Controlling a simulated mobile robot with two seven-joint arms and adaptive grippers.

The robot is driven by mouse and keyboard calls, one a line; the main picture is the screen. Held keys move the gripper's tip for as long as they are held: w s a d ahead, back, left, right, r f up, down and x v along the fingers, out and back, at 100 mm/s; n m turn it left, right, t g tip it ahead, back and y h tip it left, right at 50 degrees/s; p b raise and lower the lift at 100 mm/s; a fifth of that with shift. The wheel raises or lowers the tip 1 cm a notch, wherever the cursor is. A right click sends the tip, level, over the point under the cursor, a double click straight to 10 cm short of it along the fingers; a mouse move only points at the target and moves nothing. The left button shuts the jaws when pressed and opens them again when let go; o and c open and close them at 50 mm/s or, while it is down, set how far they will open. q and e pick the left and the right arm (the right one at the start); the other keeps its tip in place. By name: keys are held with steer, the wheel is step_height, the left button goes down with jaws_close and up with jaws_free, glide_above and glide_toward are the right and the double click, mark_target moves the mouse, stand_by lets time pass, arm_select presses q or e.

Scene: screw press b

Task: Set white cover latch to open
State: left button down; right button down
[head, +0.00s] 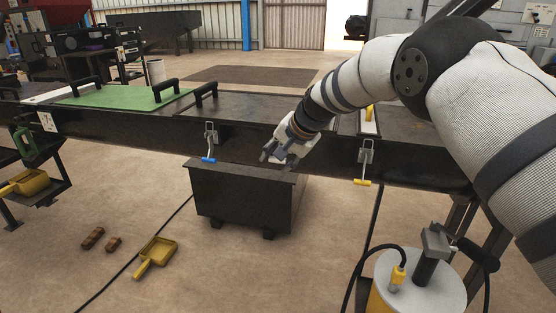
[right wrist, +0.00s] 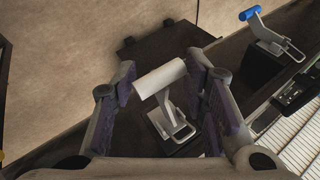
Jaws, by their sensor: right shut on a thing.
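The white cover latch shows in the right wrist view as a white T-shaped handle (right wrist: 160,77) on a grey lever, with a metal bracket and wire loop behind it. My right gripper (right wrist: 161,76) has its fingers on either side of this handle and is shut on it. In the head view my right gripper (head: 280,154) is at the front side of the dark bench (head: 330,150), between the blue latch (head: 209,151) and the yellow latch (head: 363,170), and largely hides the white latch. My left gripper is not in view.
A dark box (head: 243,198) stands just below the gripper. The blue latch also shows in the wrist view (right wrist: 250,13). A green plate (head: 110,97) lies on the bench at left. A yellow dustpan (head: 158,254) lies on the floor; a white-topped drum (head: 425,285) stands front right.

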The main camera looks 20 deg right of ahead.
steer(key=shift+s+d+f, duration=0.1)
steer(key=shift+s+f, duration=0.05)
steer(key=shift+f, duration=0.15)
steer(key=c, duration=1.1)
jaws_free()
steer(key=shift+r, duration=0.25)
steer(key=v, duration=1.1)
steer(key=shift+s+d+r, duration=0.15)
steer(key=shift+s+r, duration=0.15)
